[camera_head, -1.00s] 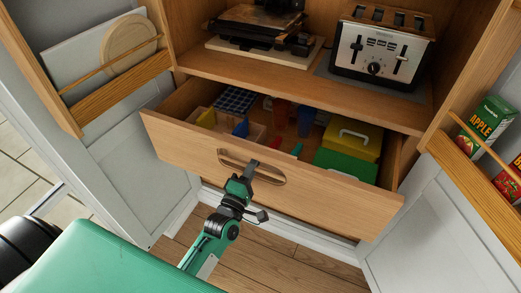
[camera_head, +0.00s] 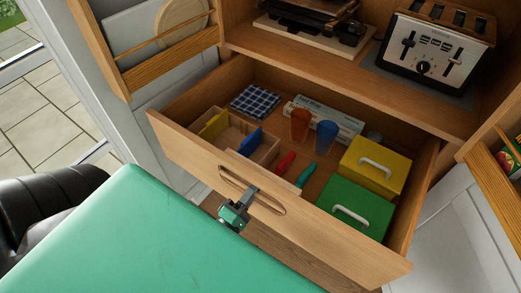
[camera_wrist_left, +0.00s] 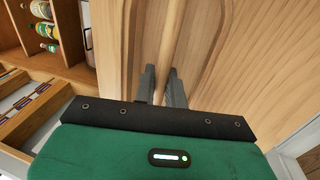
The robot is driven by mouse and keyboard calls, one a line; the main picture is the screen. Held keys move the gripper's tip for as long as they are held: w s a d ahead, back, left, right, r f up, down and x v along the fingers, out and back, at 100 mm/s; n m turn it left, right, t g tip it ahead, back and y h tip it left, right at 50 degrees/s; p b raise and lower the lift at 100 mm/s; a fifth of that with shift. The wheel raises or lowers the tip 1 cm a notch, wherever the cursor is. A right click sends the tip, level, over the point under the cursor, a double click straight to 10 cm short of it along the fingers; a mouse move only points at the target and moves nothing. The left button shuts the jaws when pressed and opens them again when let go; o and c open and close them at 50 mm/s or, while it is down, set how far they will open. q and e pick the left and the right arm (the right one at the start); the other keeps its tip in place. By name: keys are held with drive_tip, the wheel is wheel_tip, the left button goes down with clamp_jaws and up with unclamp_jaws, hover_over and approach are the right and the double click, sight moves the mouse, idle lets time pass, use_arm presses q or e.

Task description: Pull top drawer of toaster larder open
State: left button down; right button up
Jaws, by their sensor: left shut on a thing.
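The top drawer (camera_head: 330,234) of the toaster larder is pulled well out below the toaster shelf, so its contents show. Its front carries an oval handle (camera_head: 272,206). My left gripper (camera_head: 248,196) is shut on this handle at the middle of the drawer front. In the left wrist view, the two fingers (camera_wrist_left: 163,85) close around the wooden handle bar (camera_wrist_left: 173,40). The toaster (camera_head: 434,52) stands on the shelf above the drawer. My right gripper is not in view.
Inside the drawer are a yellow box (camera_head: 374,166), a green box (camera_head: 351,206), orange and blue cups, a checked cloth (camera_head: 255,101) and a wooden divider tray. Open larder doors with racks (camera_head: 160,60) stand on both sides. Tiled floor (camera_head: 40,110) shows at left.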

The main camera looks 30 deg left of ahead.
use_arm(q)
drive_tip(key=shift+s, duration=0.6)
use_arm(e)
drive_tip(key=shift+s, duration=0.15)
use_arm(q)
drive_tip(key=c, duration=1.5)
unclamp_jaws()
